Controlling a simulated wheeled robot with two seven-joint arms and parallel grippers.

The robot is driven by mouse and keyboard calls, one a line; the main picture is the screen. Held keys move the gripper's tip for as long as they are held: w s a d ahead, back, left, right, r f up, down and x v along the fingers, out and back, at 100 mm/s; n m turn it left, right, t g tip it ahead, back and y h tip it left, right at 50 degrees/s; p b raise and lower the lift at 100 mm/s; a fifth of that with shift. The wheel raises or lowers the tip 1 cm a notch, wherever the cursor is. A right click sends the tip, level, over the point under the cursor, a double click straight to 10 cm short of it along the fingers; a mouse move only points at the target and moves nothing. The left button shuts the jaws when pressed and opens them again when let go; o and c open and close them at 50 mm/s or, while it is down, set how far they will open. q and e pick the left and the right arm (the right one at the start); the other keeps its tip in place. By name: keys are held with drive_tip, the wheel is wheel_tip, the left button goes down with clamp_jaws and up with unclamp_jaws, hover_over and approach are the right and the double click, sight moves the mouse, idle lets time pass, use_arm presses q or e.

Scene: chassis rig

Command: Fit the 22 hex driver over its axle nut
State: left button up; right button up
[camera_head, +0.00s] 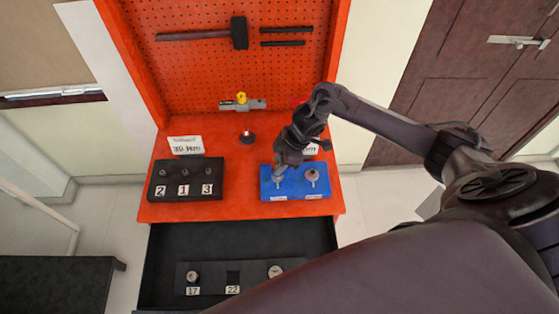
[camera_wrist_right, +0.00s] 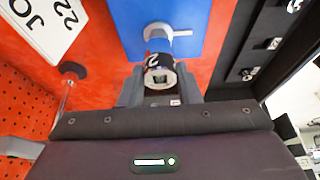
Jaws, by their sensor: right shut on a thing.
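My right gripper (camera_head: 280,170) is over the left post of the blue block (camera_head: 295,194). In the right wrist view its fingers (camera_wrist_right: 160,92) are shut on a silver hex driver with a black band (camera_wrist_right: 160,62); part of a number with a 2 shows on the band. The driver's far end points at the blue block (camera_wrist_right: 203,28), in line with the left post. I cannot tell whether it is around the nut or just above it. The right axle nut (camera_head: 312,174) stands uncovered on its post. The slot marked 22 (camera_head: 233,277) in the drawer is empty. My left gripper is not in view.
A black block (camera_head: 186,195) with plates 2, 1 and 3 stands left on the orange bench (camera_head: 240,208). The open drawer (camera_head: 230,240) below holds a driver marked 17 (camera_head: 193,277) and another at right (camera_head: 275,271). A sign (camera_head: 186,145) stands at the back left.

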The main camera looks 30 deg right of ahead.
drive_tip(key=shift+f+b, duration=0.65)
drive_tip(key=shift+f, duration=0.4)
drive_tip(key=shift+f, duration=0.15)
drive_tip(key=o, duration=1.1)
drive_tip(key=b+v, duration=0.1)
drive_tip(key=v, duration=0.6)
drive_tip(key=shift+r+b, duration=0.35)
drive_tip(key=shift+d, duration=0.1)
